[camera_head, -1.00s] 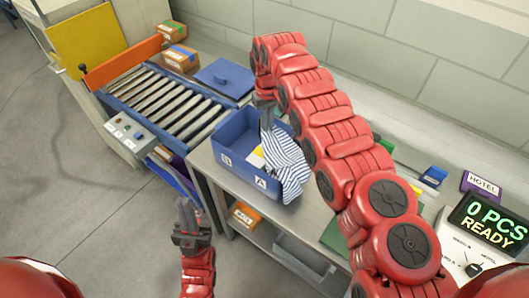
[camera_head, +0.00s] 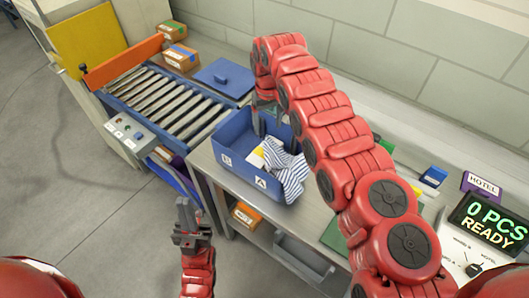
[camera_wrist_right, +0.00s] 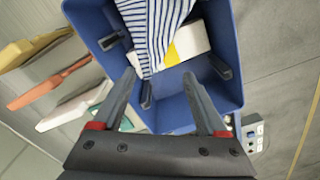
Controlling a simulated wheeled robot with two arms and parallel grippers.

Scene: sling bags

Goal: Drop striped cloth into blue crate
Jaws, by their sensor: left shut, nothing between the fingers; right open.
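The blue crate (camera_head: 238,178) stands on the bench, with white A and B labels on its walls. The blue-and-white striped cloth (camera_head: 290,174) lies partly inside it and hangs over the right side of its rim. In the right wrist view the striped cloth (camera_wrist_right: 152,28) lies inside the blue crate (camera_wrist_right: 238,50), over a white and yellow item (camera_wrist_right: 185,42). My right gripper (camera_head: 267,120) is open above the crate, with the cloth clear of its fingers. My left gripper (camera_head: 190,215) is shut and empty, low in front of the bench.
A roller conveyor (camera_head: 165,105) stands left of the crate, with a blue lid (camera_head: 222,78) beyond it. A HOTEL sign (camera_head: 483,185) and a counter display (camera_head: 490,222) are at the right. An orange box (camera_head: 246,215) sits on the lower shelf.

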